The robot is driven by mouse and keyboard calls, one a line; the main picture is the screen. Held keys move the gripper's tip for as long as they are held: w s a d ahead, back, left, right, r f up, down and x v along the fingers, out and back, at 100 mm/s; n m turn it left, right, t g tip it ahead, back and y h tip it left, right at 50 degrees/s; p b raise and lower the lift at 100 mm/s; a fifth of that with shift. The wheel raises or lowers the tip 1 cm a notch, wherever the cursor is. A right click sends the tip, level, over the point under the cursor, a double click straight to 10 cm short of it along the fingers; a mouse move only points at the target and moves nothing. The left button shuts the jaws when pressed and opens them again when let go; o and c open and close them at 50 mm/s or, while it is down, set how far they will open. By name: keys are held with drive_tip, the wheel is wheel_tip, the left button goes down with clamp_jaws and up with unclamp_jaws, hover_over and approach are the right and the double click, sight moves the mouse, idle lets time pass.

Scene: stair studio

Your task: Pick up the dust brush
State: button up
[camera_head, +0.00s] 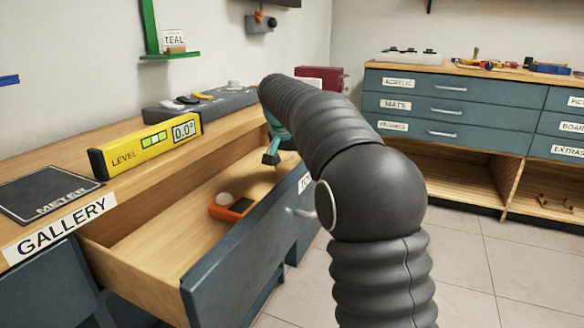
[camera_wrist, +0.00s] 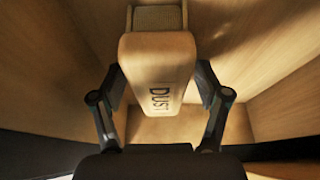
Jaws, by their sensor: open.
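The dust brush (camera_wrist: 158,62) shows in the wrist view, a pale wooden body marked "DUST" with a ribbed, bristle-like part at its far end. It lies inside the open drawer. My gripper (camera_wrist: 160,84) is open, with one finger on each side of the brush; I cannot tell whether either finger touches it. In the head view my gripper (camera_head: 272,150) is down at the far right part of the drawer (camera_head: 150,255), partly behind my arm. The brush cannot be made out in the head view.
The drawer front (camera_head: 240,265) stands between my arm and the inside.

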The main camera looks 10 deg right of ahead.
sight(292, 158)
drive_tip(key=c, duration=1.3)
wheel_tip(292, 158, up, 10)
drive_tip(key=p, duration=0.3)
drive_tip(key=shift+r, duration=0.25)
